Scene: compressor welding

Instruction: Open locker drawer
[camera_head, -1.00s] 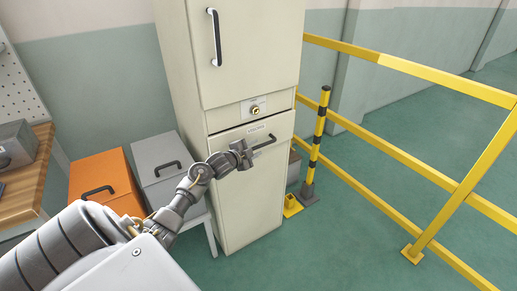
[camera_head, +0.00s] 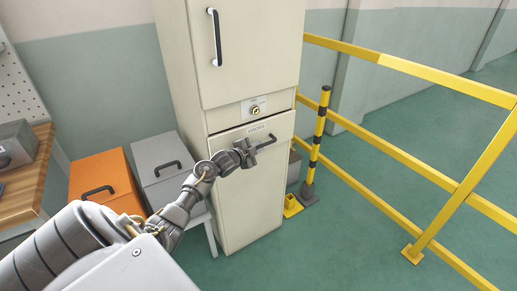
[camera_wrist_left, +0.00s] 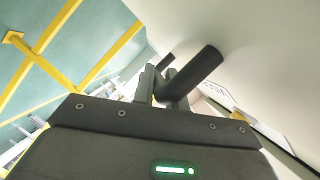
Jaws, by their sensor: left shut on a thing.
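The tall cream locker (camera_head: 232,55) stands in the middle of the head view. Its lower drawer front (camera_head: 250,200) has a dark bar handle (camera_head: 266,143) near the top, and no gap shows around the front. My left gripper (camera_head: 252,150) is at the handle's left part. In the left wrist view the dark handle (camera_wrist_left: 195,75) runs up between the fingers, close to the pale drawer front, and my left gripper (camera_wrist_left: 165,88) is shut on it. My right gripper is not in view.
A yellow rail fence (camera_head: 440,75) and a yellow-black post (camera_head: 317,140) stand right of the locker. An orange cabinet (camera_head: 100,175) and a grey cabinet (camera_head: 165,160) stand to its left. A wooden bench (camera_head: 30,175) is at far left. Floor before the locker is clear.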

